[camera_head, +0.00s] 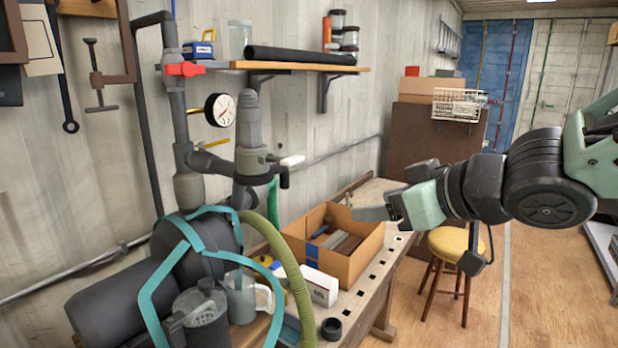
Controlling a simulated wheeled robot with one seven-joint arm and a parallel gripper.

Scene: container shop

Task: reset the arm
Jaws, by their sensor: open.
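My arm reaches in from the right side of the head view. My gripper (372,211) points left, at the height of the workbench and just past the cardboard box (358,262) in the picture. Its grey fingers stand apart and I see nothing held between them. The wrist is pale green and the arm links behind it are black. The arm hides part of the floor and the far wall.
A workbench (378,292) carries the box of tools, a white carton (318,287) and jugs (240,297). A pump with pipes (190,190) and a green hose (292,275) stands at the left. A yellow stool (452,244) is below my arm.

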